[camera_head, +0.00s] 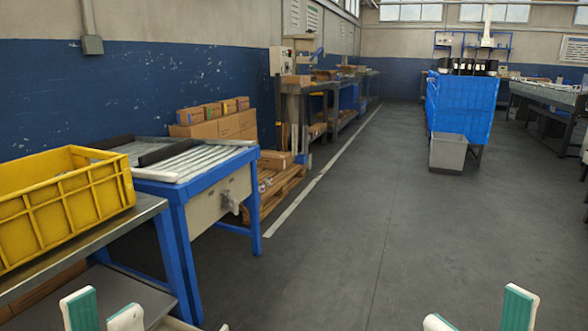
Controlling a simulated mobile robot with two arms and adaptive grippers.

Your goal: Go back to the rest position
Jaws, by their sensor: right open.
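My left gripper (103,314) shows at the bottom left edge, with white fingertips and green pads. Its fingertips are apart and nothing shows between them. It is in front of the metal table (95,247). My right gripper (478,314) shows at the bottom right edge. Its fingertips are wide apart and empty, over the grey floor (400,225). The lower parts of both grippers are cut off by the picture's edge.
A yellow crate (65,208) stands on the metal table at the left. Behind it is a blue-framed roller table (188,190). Cartons (205,129) and a pallet (275,190) lie along the wall. A blue bin (462,110) and grey bin (447,153) stand further back. The middle floor is clear.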

